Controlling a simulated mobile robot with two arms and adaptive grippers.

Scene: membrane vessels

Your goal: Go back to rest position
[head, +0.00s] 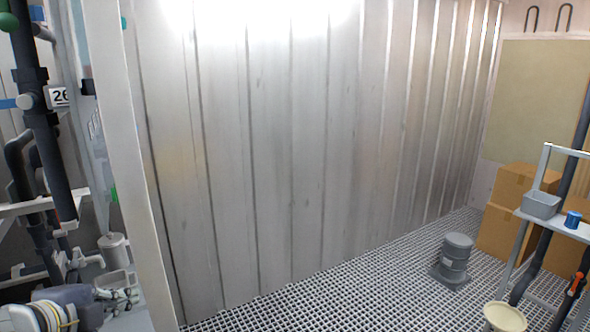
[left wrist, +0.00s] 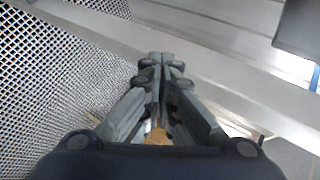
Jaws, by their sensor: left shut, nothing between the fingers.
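My left gripper (head: 130,297) is low at the left edge of the head view, beside a pale upright post (head: 128,150). In the left wrist view my left gripper (left wrist: 161,58) has its fingers together with nothing held between them. It hangs over a pale beam, with grating to the left of it. My right gripper does not show in either view.
Dark pipes (head: 45,150) and a label reading 26 (head: 59,96) stand at the left. A grey drum (head: 456,258) stands on the grating floor (head: 350,290). Cardboard boxes (head: 505,215), a shelf with a grey bin (head: 541,205) and blue can (head: 573,219), and a cream bucket (head: 505,316) are at right.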

